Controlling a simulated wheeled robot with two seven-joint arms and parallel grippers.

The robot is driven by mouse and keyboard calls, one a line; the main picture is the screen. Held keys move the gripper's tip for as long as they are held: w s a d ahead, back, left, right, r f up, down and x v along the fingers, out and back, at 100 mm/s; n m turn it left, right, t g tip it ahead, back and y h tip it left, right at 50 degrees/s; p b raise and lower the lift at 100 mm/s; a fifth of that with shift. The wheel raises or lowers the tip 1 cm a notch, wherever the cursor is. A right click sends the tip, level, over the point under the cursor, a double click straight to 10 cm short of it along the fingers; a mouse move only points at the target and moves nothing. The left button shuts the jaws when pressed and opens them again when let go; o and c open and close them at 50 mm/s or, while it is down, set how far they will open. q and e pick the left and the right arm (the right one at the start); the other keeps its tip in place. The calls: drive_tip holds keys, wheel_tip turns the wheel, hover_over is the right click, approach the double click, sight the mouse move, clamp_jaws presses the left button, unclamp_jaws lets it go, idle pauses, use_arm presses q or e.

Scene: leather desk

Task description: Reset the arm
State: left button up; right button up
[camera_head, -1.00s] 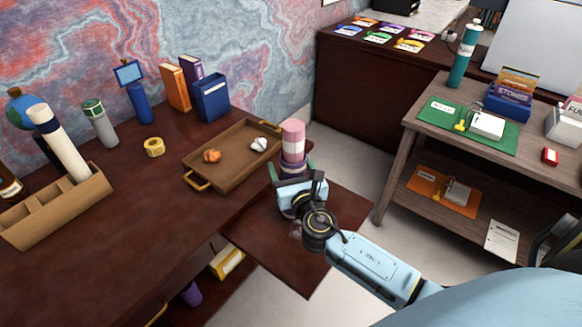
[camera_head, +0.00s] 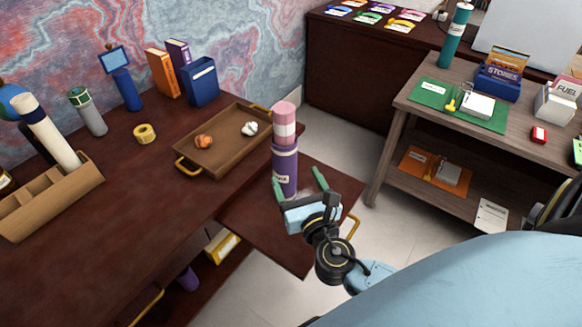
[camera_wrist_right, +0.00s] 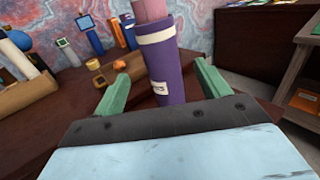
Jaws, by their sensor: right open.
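My right gripper (camera_head: 300,186) is open, its green fingers apart, in front of a purple cylinder (camera_head: 284,172) with a pale label. The cylinder stands upright on the lower pull-out board, and a pink and white roll (camera_head: 284,115) stands in its top. In the right wrist view the purple cylinder (camera_wrist_right: 165,65) shows beyond and between the two spread fingertips (camera_wrist_right: 160,88), and nothing is gripped. My left gripper is not in view.
A wooden tray (camera_head: 186,163) with an orange and a white lump sits on the desk, left of the cylinder. A wooden divided box (camera_head: 50,205) stands at far left. A grey side table (camera_head: 400,135) stands at right, with bare floor between.

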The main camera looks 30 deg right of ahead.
drive_tip(key=shift+s+a, duration=0.1)
drive_tip(key=shift+s, duration=0.4)
